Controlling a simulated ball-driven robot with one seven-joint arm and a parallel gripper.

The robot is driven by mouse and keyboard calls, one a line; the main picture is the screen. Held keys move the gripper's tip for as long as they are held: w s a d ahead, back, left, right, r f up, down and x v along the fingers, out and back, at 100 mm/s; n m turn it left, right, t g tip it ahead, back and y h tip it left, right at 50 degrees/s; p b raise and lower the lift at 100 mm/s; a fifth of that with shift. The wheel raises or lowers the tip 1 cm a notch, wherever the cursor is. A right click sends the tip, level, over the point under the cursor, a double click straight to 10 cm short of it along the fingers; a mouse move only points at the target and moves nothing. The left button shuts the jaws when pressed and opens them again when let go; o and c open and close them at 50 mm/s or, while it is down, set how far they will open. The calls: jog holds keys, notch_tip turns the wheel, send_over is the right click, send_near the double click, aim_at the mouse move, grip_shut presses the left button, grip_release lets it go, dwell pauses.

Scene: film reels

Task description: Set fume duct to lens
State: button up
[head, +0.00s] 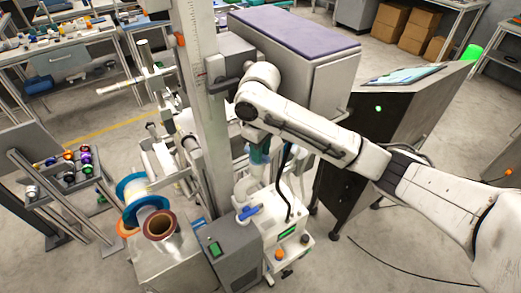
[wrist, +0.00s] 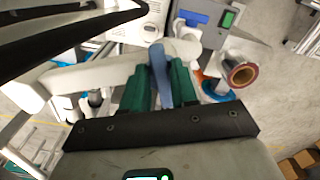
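My gripper (head: 260,153) hangs below my arm's bend in the head view, beside the tall grey column. In the wrist view its two green fingers (wrist: 160,88) close on the sides of a blue handle (wrist: 159,72), which fills the gap between them. The handle meets a thick white tube (wrist: 95,73), apparently the fume duct, that crosses behind the fingers. In the head view a pale tube (head: 243,188) descends from near the fingers toward a white wheeled unit (head: 285,232). I cannot make out the lens for certain.
The grey column (head: 205,110) stands close left of my gripper. A purple-topped grey box (head: 295,45) lies behind it and a dark console (head: 375,150) at the right. A reddish reel (head: 160,226) and a blue-rimmed reel (head: 137,187) stand at front left. Open floor shows at lower right.

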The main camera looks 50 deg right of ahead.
jog(key=shift+o, duration=1.2)
jog(key=shift+r, duration=0.15)
notch_tip(320, 180, up, 11)
jog(key=p, duration=0.1)
jog(key=shift+f, duration=0.2)
jog(key=shift+c, duration=0.4)
